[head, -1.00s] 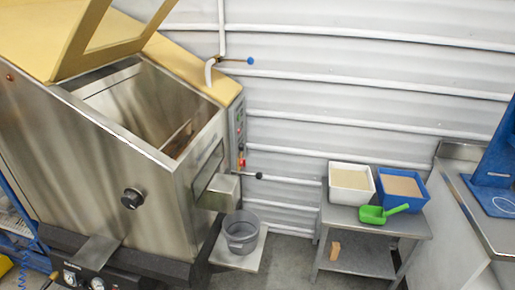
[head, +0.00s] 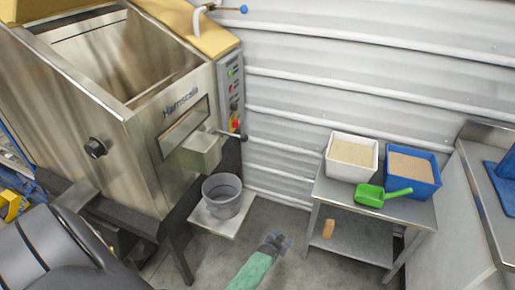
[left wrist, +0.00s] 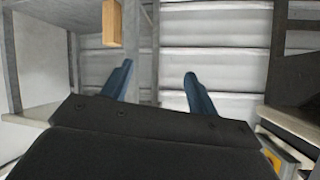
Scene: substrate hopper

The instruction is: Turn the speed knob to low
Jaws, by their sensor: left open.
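A black round knob (head: 96,147) sits on the front wall of the steel hopper (head: 60,90); its setting is too small to read. A control panel (head: 235,90) with small buttons and a red-and-yellow switch (head: 235,124) is on the hopper's right side. I cannot tell which control is the speed knob. My left gripper (head: 284,242) is open and empty above the floor, right of the grey bucket and well apart from both controls. Its blue fingers (left wrist: 157,85) are spread in the left wrist view. My right gripper is not in view.
A grey bucket (head: 222,193) stands on a low plate under the chute (head: 202,150). At right, a metal table (head: 320,190) bears a white bin (head: 329,165), a blue bin (head: 432,185) and a green scoop (head: 370,196). A wooden block (head: 329,229) is on its lower shelf.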

